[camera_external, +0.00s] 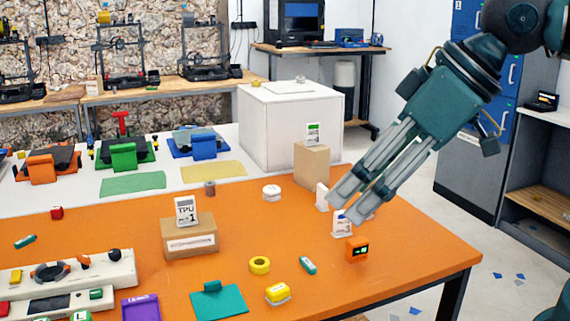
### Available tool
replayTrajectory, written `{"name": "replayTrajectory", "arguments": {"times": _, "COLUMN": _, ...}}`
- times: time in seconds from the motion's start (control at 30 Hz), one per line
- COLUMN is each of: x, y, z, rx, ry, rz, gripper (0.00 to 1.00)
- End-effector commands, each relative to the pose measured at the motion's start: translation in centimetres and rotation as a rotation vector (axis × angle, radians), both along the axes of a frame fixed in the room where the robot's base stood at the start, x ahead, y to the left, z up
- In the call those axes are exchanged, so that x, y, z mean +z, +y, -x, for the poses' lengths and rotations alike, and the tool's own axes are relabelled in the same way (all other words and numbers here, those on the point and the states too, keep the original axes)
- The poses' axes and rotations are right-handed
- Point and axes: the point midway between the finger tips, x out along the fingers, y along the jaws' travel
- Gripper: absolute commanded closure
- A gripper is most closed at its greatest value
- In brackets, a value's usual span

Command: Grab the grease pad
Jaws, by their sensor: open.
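I cannot tell for sure which thing is the grease pad. Among the small things on the orange table (400,262) are a yellow block (278,292) on a pale base near the front and a round white piece (271,192) further back. A green capsule-like piece (308,265) and a yellow ring (260,265) lie near the yellow block. My gripper (347,204) is open and points down-left over the right part of the table. It appears to hold nothing.
A small orange device (357,250) stands just below the fingertips. A cardboard box with a TPU card (188,235), a tan box (311,166) and a large white box (291,128) stand further left and back. The table's right front corner is clear.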

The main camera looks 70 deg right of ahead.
Motion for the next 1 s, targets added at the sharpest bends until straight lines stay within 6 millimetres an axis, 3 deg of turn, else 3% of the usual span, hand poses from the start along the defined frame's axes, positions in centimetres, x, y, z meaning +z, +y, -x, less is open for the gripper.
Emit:
{"name": "replayTrajectory", "arguments": {"times": 0.4, "x": 0.0, "y": 0.0, "z": 0.0, "rx": 0.0, "ry": 0.0, "rz": 0.0, "gripper": 0.55}}
{"name": "replayTrajectory", "arguments": {"times": 0.5, "x": 0.0, "y": 0.0, "z": 0.0, "rx": 0.0, "ry": 0.0, "rz": 0.0, "gripper": 0.62}}
{"name": "replayTrajectory", "arguments": {"times": 1.0, "x": -0.16, "y": -0.16, "z": -0.43, "rx": 0.014, "ry": 0.011, "rz": 0.013, "gripper": 0.62}}
